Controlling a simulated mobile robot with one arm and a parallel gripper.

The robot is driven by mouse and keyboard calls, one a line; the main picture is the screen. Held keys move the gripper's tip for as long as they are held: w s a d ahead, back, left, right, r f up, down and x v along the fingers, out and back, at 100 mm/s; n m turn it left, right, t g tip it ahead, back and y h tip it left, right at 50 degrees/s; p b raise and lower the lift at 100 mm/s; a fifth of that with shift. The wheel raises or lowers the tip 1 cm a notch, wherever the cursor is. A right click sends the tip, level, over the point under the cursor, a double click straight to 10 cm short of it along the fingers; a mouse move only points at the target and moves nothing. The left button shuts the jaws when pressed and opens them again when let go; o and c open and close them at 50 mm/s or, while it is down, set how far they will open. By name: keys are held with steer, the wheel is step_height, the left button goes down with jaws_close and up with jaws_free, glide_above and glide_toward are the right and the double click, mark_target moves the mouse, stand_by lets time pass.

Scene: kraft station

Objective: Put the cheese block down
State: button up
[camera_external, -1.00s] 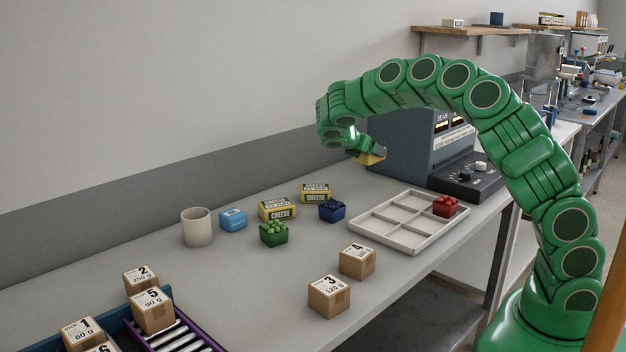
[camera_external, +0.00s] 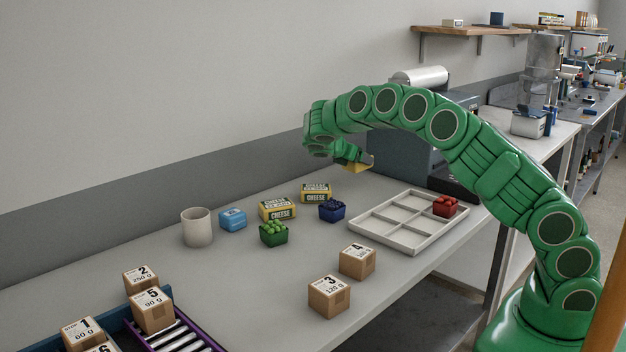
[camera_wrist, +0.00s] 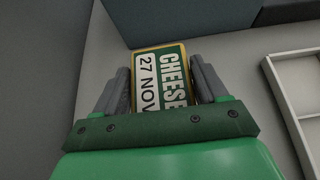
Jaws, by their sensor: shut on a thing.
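My gripper (camera_external: 358,165) is shut on a cheese block (camera_wrist: 161,78). The block has a green, white and yellow label reading "CHEESE" and "27 NOV", and it sits between the two grey fingers in the wrist view. In the external view only a small yellow part of the held block (camera_external: 356,169) shows below the fingers. It is held above the back of the table, behind the tray. Two other cheese blocks lie on the table, one in front (camera_external: 277,208) and one behind it (camera_external: 316,193).
A white compartment tray (camera_external: 412,247) holds a red berry box (camera_external: 445,206) at its right. A blue box (camera_external: 332,210), a green box (camera_external: 273,232), a blue block (camera_external: 232,219) and a cup (camera_external: 197,227) stand left. Cartons (camera_external: 329,296) are in front. A grey machine (camera_external: 400,160) stands behind.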

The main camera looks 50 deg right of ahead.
steer(key=shift+w+d+f, duration=0.15)
steer(key=shift+w+f, duration=0.3)
steer(key=shift+f, duration=0.1)
steer(key=shift+w+d+f, duration=0.15)
steer(key=shift+w+f, duration=0.25)
steer(key=shift+f, duration=0.1)
steer(key=shift+w+f, duration=0.35)
steer(key=shift+f, duration=1.55)
steer(key=shift+f, duration=0.1)
steer(key=o, duration=1.2)
